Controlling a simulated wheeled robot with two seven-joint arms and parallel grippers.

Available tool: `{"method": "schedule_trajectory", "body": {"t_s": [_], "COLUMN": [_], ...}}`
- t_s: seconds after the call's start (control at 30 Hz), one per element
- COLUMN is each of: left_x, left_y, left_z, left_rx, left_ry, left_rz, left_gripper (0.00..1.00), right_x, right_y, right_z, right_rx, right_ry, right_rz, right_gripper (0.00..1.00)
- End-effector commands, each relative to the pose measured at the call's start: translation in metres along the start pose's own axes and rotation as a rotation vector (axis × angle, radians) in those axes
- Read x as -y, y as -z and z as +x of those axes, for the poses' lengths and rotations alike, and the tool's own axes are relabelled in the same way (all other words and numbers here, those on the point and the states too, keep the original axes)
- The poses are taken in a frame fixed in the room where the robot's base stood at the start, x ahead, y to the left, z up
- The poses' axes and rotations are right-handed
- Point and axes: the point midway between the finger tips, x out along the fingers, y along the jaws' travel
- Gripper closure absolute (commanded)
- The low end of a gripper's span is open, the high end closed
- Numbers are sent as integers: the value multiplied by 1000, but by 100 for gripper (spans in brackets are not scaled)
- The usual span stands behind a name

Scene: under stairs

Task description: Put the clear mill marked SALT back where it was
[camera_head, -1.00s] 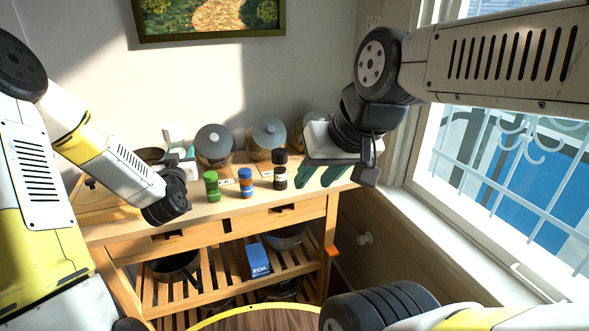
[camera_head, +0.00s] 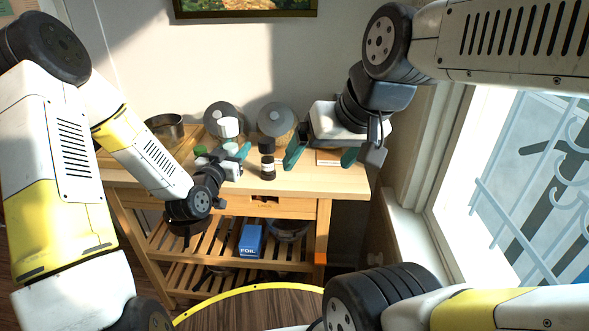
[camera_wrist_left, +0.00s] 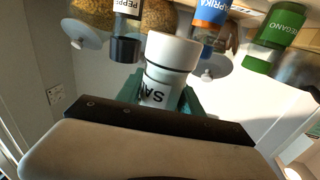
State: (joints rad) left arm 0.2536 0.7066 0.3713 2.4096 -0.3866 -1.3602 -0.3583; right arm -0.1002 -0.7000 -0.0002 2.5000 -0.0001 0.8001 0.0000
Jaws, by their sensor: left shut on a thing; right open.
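The clear SALT mill has a wide white cap and is held by my left gripper (camera_head: 236,156). In the head view its cap (camera_head: 229,127) shows above the table, partly in front of a jar. In the left wrist view the mill (camera_wrist_left: 160,80) is upside down in the picture, between the teal fingers, with part of its label visible. My right gripper (camera_head: 322,155) is open and empty above the table's right part. The black-capped pepper jar (camera_head: 267,160) stands between the two grippers. It also shows in the left wrist view (camera_wrist_left: 126,45).
Lidded glass jars (camera_head: 275,120) line the wall. A round metal tin (camera_head: 164,127) is at the back left. A blue foil box (camera_head: 251,240) lies on the shelf below.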

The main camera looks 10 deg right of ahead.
Motion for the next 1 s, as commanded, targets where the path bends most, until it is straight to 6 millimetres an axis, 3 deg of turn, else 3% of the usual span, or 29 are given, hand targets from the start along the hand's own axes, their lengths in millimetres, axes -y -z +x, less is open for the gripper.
{"method": "schedule_trajectory", "body": {"t_s": [0.03,0.1,0.2,0.37,0.47,0.8,1.0], "left_x": [-26,-56,-88,-113,-125,-168,-183], "left_y": [-6,-11,-17,-21,-22,-31,-33], "left_z": [-3,-8,-17,-21,-7,72,102], "left_rx": [2,2,3,1,-1,0,0], "left_ry": [-73,-166,-265,-340,-350,-346,-344], "left_rz": [-1,-5,-10,-15,-16,-16,-16], "left_gripper": [100,100,100,100,100,100,100], "right_x": [0,0,0,0,0,0,0], "right_y": [0,0,0,0,0,0,0], "right_z": [0,0,0,0,0,0,0], "right_rx": [0,0,0,0,0,0,0], "right_ry": [0,0,0,0,0,0,0], "right_rz": [0,0,0,0,0,0,0], "right_gripper": [7,7,7,7,7,7,7]}}
